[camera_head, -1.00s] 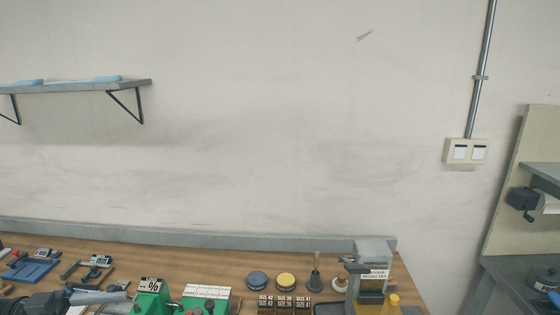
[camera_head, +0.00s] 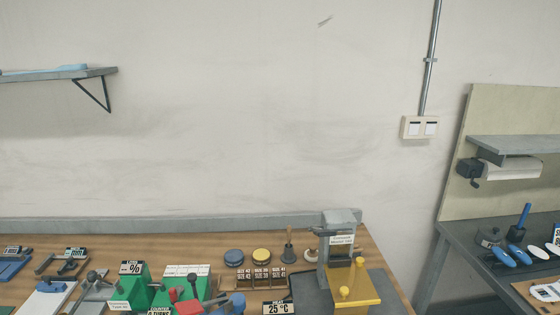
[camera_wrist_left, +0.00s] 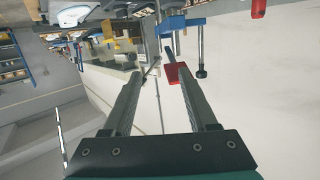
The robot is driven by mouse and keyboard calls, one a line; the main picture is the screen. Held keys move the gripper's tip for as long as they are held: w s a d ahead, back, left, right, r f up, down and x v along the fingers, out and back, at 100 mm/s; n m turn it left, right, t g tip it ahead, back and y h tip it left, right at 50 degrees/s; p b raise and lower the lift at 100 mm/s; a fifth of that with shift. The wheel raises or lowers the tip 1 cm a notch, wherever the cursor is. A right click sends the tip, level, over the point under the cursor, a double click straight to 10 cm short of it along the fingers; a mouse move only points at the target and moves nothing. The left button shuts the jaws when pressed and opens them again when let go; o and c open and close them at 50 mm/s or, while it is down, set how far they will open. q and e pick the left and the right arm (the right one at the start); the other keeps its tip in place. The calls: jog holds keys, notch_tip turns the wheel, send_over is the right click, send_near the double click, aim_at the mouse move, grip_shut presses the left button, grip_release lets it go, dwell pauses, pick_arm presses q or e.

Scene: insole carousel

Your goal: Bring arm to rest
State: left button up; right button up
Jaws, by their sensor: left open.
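My left gripper (camera_wrist_left: 160,78) shows in the left wrist view. Its two dark fingers stand apart, and no object is clearly held between them. A red block (camera_wrist_left: 177,73) appears close to the right fingertip; I cannot tell whether they touch. My left gripper cannot be made out in the head view. My right gripper is in neither view.
The wooden bench (camera_head: 385,262) carries a yellow box (camera_head: 352,291), a grey press (camera_head: 338,250), green boxes (camera_head: 134,284) and small tools. A grey side table (camera_head: 455,240) stands at the right. A shelf (camera_head: 60,75) hangs at upper left.

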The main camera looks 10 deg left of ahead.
pick_arm(q)
jog(key=s+d+f+n+g+y, duration=0.3)
jog(key=d+f+n+y, duration=0.15)
jog(key=d+y, duration=0.35)
jog(key=s+d+r+g, duration=0.1)
jog(key=s+d+g, duration=0.25)
jog(key=s, duration=0.25)
jog(key=s+d+r+g, duration=0.1)
jog(key=s+d+g, duration=0.25)
jog(key=s, duration=0.35)
notch_tip(320, 180, down, 28)
jog(key=a+f+g+b, duration=0.1)
jog(key=b, duration=0.7)
jog(key=s+a+f+g+b, duration=0.1)
jog(key=s+f+b, duration=0.6)
jog(key=s+f, duration=1)
notch_tip(320, 180, down, 5)
jog(key=shift+a+f+y+b, duration=0.2)
jog(key=shift+a+y+b, duration=0.15)
jog(key=shift+a, duration=0.55)
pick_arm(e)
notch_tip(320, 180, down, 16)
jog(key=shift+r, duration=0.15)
